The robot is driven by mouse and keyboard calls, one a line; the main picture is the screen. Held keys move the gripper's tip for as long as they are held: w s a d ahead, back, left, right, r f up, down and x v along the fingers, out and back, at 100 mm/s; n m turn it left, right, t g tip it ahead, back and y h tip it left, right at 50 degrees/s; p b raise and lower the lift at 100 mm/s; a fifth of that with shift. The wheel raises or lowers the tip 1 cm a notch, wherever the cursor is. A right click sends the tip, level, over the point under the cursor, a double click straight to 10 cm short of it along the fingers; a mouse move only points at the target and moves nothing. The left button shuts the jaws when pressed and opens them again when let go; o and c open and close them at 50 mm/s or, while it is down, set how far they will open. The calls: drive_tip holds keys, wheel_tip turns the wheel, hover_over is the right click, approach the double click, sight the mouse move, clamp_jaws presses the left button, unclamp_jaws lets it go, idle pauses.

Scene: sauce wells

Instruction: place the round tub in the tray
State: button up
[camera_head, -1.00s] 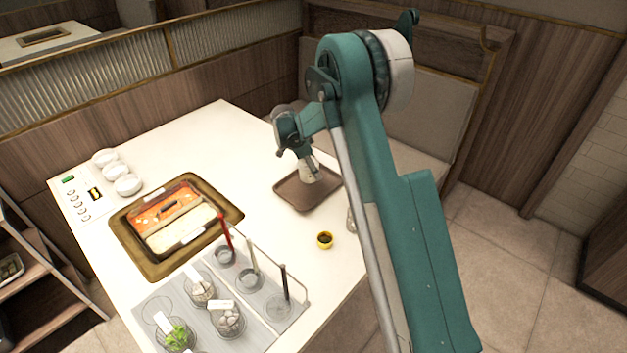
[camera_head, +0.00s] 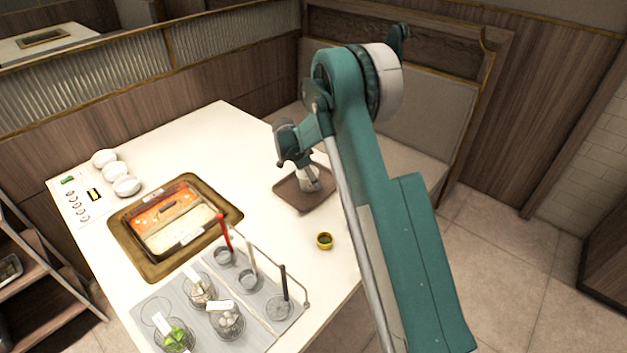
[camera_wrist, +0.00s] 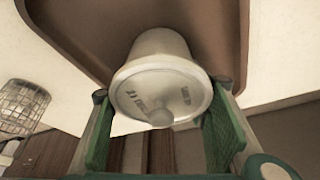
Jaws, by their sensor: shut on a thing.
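The brown tray (camera_wrist: 82,22) lies behind the tub in that view. In the head view the tray (camera_head: 289,196) is on the white table near its right edge. My gripper (camera_head: 306,168) holds the tub (camera_head: 309,180) over or in the tray. I cannot tell whether the tub touches the tray floor. The arm partly covers the tray's right side.
A divided hot pot (camera_head: 172,221) is set into the table to the left. A rack with jars and ladles (camera_head: 240,290) is at the front. White bowls (camera_head: 117,174) stand at the left. The table behind the tray is clear.

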sight(303, 173)
drive_tip(key=shift+f, duration=0.1)
drive_tip(key=o, duration=1.1)
drive_tip(key=p+v, duration=0.1)
drive_tip(key=v, duration=1.1)
drive_tip(key=shift+s, duration=0.1)
idle(0.4)
